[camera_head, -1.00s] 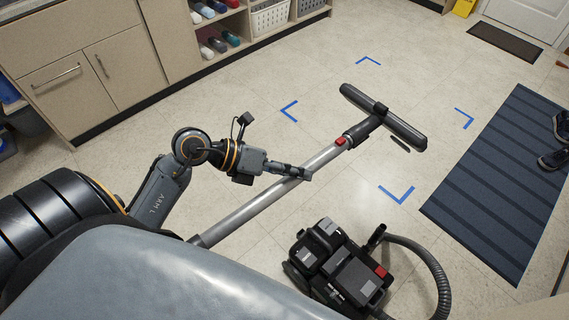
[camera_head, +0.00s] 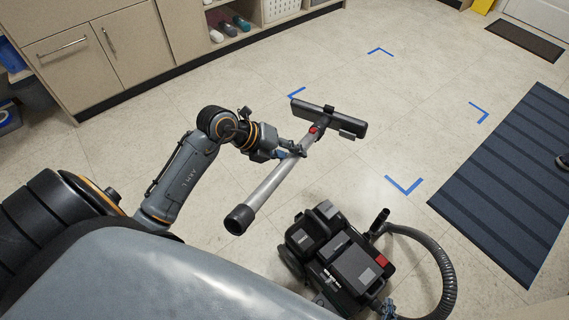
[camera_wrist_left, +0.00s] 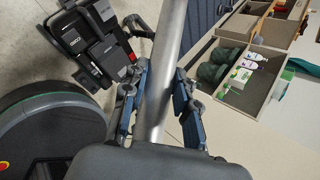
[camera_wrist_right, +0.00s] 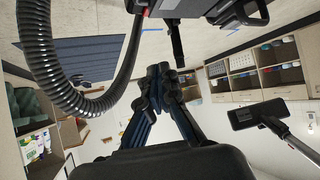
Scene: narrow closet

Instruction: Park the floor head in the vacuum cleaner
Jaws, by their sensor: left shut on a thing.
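The floor head (camera_head: 328,118) is a dark, wide bar on a grey metal tube (camera_head: 268,186), raised above the floor; its tube's dark open end points toward me. My left gripper (camera_head: 291,150) is shut on the tube a little below the head; its fingers (camera_wrist_left: 160,98) flank the tube in the left wrist view. The black vacuum cleaner (camera_head: 345,262) stands on the floor to the right of the tube's lower end, apart from it. My right gripper (camera_wrist_right: 159,78) is shut and empty, near the vacuum's hose (camera_wrist_right: 55,70). The floor head also shows in the right wrist view (camera_wrist_right: 258,113).
Blue corner marks (camera_head: 405,186) outline a clear floor patch beyond the vacuum. A dark striped mat (camera_head: 510,180) lies to the right. Cabinets (camera_head: 95,60) line the back left. The vacuum's hose (camera_head: 440,262) curves out on its right.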

